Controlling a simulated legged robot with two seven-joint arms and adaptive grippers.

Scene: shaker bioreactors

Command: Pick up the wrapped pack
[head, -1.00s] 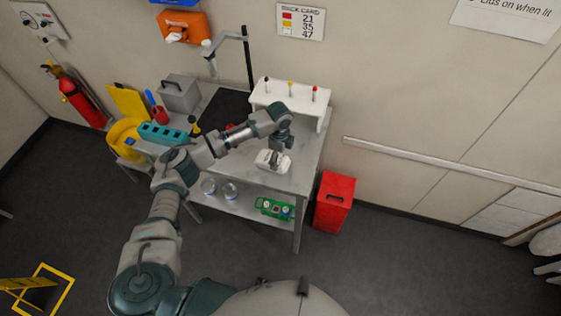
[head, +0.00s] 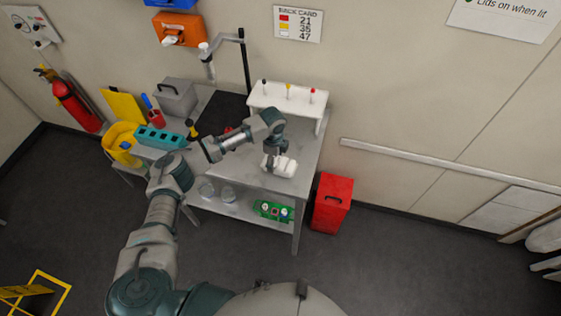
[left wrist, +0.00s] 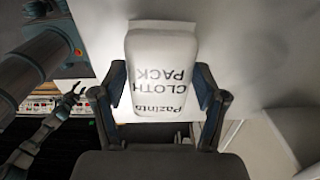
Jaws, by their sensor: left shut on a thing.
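The wrapped pack is white with dark "CLOTH PACK" lettering. In the head view the pack (head: 285,167) is at the front right part of the grey table. My left gripper (head: 269,160) is at its left end. In the left wrist view the pack (left wrist: 161,70) stands between the two fingers of the left gripper (left wrist: 160,95), which are shut on its sides. Whether the pack touches the tabletop is hard to tell.
The grey table (head: 235,168) has a white rack (head: 289,100) with several coloured pins at its back. A teal block (head: 160,138) and yellow tub (head: 121,138) are at the left. A red bin (head: 332,203) stands on the floor right of the table.

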